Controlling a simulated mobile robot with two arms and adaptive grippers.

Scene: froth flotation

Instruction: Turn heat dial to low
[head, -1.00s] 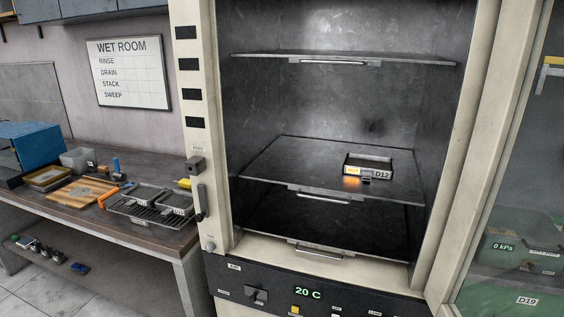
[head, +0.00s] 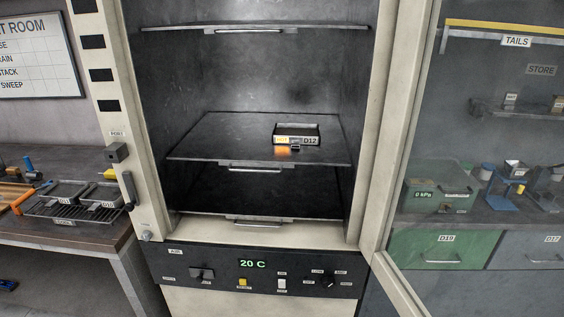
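A round black dial (head: 327,282) sits at the right end of the dark control panel (head: 180,259) under the open cabinet. Small labels surround it, one of which seems to read LOW; its pointer direction is too small to tell. A black switch or knob (head: 202,273) is at the panel's left end. The green display (head: 253,264) reads 20 C. Neither of my grippers is in view.
A small labelled tray D12 (head: 310,140) sits on the middle shelf (head: 215,140) of the cabinet. A glass door (head: 405,200) stands open on the right. A bench (head: 110,232) with a rack is on the left.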

